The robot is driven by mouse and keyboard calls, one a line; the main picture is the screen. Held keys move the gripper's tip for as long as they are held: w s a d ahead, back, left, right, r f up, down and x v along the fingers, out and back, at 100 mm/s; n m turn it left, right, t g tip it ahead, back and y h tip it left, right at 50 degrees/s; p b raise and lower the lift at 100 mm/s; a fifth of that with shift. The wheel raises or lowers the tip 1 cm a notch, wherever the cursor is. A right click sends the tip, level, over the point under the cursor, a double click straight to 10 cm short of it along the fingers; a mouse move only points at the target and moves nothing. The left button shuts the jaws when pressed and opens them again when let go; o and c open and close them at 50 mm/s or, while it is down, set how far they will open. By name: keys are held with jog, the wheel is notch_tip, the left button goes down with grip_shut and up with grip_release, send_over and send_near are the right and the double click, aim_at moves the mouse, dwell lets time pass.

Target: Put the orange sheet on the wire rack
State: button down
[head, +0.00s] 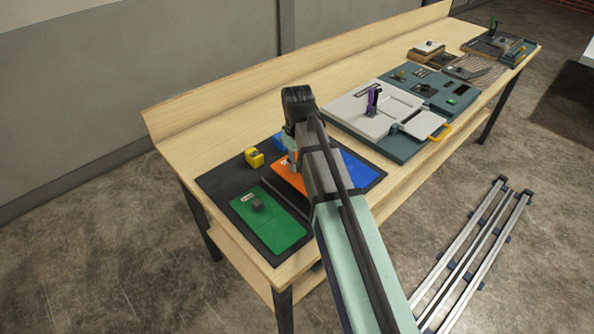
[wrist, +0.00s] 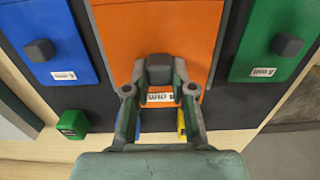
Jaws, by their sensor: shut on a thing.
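The orange sheet (wrist: 162,25) lies between the blue sheet and the green sheet in the wrist view. It has a dark grey knob (wrist: 159,69) and a white label near its lower edge. My gripper (wrist: 160,77) is shut on this knob, with one finger on each side. In the head view the orange sheet (head: 286,172) shows at the near end of the bench, partly hidden by my arm. I cannot tell whether it is lifted off the dark mat. A ribbed surface that looks like the wire rack (head: 484,68) is near the bench's far end.
The green sheet (head: 273,230) and blue sheet (head: 361,172) flank it on the dark mat (head: 222,181). Yellow (head: 254,158) and blue (head: 279,141) blocks stand behind. A grey-white device (head: 348,108) with a purple handle stands between the mat and the rack.

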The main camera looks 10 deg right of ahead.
aim_at(297, 173)
jog(key=shift+f+p, duration=0.4)
jog(key=shift+f, duration=1.85)
jog(key=shift+f, duration=0.1)
jog(key=c, duration=1)
grip_release()
notch_tip(297, 173, up, 11)
jog(key=shift+r+b, duration=0.1)
jog(key=shift+b, duration=1)
jog(key=shift+o, duration=0.6)
jog(key=shift+r, duration=0.55)
